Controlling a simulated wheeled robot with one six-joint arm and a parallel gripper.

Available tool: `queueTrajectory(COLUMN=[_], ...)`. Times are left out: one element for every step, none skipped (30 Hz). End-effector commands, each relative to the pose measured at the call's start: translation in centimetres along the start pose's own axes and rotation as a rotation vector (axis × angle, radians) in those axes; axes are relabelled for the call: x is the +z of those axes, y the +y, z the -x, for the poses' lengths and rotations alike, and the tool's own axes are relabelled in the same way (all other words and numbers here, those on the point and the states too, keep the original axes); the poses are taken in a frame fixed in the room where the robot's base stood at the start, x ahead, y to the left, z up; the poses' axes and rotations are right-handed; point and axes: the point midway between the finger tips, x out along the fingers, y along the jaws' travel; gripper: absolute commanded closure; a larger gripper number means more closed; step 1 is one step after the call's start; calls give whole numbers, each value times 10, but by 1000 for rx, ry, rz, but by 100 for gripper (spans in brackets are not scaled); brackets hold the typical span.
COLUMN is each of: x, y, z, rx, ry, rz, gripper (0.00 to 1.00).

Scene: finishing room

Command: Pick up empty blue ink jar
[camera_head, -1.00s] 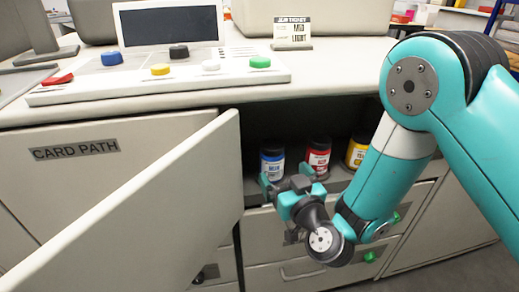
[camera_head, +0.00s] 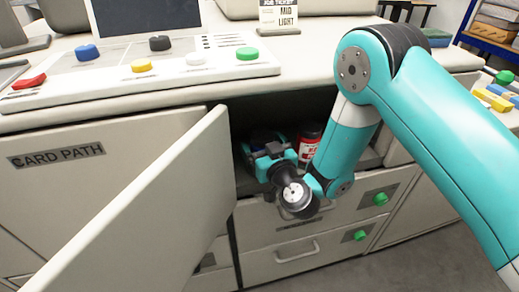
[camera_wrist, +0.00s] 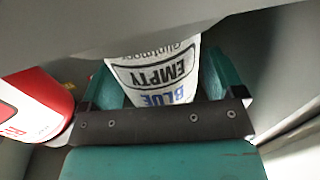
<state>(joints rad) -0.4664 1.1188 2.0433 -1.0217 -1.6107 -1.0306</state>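The blue ink jar (camera_wrist: 155,72) shows close up in the wrist view, with a white label reading "BLUE" and "EMPTY". It stands between the two teal fingers of my gripper (camera_wrist: 160,88), which are spread to either side of it.
A red jar (camera_head: 309,140) stands close to the right of my gripper; it is at the left in the wrist view (camera_wrist: 35,105). The countertop (camera_head: 310,65) lies above and drawers (camera_head: 300,225) below.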

Motion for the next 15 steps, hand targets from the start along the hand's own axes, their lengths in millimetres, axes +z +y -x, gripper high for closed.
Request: queueTrajectory(x=[0,0,0,0,0,0,0,0,0,0,0,0,0,-1,-2], y=[0,0,0,-1,-1,-1,-1,-1,-2,-2,-2,-2,-2,-2,-2], z=[0,0,0,0,0,0,0,0,0,0,0,0,0,0,0], rx=[0,0,-1,-1,-1,-2,-2,-2,-2,-3,-3,-3,-3,-3,-4], ry=[0,0,0,0,0,0,0,0,0,0,0,0,0,0,0], rz=[0,0,0,0,0,0,0,0,0,0,0,0,0,0,0], gripper=[24,31,40,47,54,62,62,62,62,62,62,62,62,62,62])
